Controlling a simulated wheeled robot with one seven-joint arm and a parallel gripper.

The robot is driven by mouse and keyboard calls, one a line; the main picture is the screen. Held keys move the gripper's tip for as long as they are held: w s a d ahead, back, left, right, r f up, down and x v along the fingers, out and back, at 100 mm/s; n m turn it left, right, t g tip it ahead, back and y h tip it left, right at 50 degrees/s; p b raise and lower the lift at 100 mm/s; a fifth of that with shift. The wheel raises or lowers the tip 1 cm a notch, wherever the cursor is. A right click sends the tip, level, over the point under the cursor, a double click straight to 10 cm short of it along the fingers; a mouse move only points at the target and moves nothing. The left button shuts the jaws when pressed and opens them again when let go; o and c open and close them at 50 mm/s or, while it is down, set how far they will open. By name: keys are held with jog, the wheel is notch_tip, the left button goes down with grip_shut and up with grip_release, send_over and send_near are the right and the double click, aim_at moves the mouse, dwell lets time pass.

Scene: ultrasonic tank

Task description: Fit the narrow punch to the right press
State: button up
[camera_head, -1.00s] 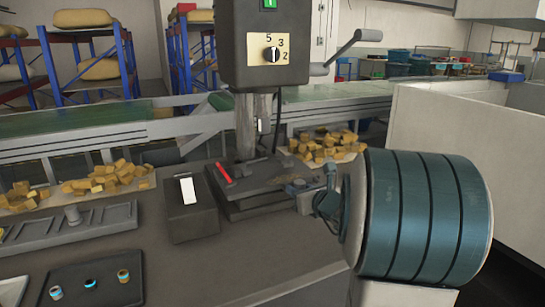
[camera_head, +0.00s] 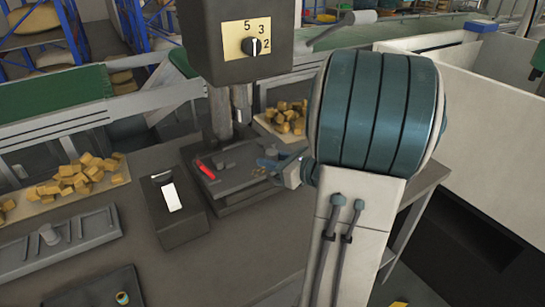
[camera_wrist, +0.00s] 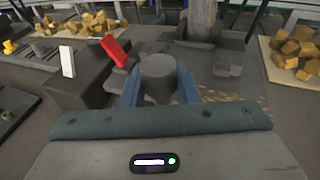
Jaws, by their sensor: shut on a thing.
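My gripper (camera_head: 277,164) is at the right edge of the press (camera_head: 250,45) base, over or beside its dark plate (camera_head: 237,168); contact cannot be told. In the wrist view, my gripper's blue fingers (camera_wrist: 159,88) are shut on a grey, round-topped cylinder, the punch (camera_wrist: 158,68). Its lower part is hidden between the fingers, and its width is hard to judge. The press has a grey column (camera_head: 222,112), a red handle (camera_head: 206,169) and a dial. The column's foot also shows beyond the punch in the wrist view (camera_wrist: 203,20).
A dark box with a white panel (camera_head: 171,196) stands left of the press. A dark tray (camera_head: 75,290) is at the front left. Yellow blocks (camera_head: 290,118) lie behind the press.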

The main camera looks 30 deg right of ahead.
jog(key=shift+w+a+r, duration=0.1)
jog(key=shift+w+a, duration=0.05)
jog(key=shift+w, duration=3.55)
jog(key=shift+w+a, duration=0.1)
jog(key=shift+w, duration=3.6)
jog(key=shift+r, duration=0.55)
grip_shut()
jog(key=o, duration=1.7)
grip_release()
jog(key=shift+s, duration=0.1)
jog(key=shift+s, duration=0.1)
jog(key=shift+v, duration=4.4)
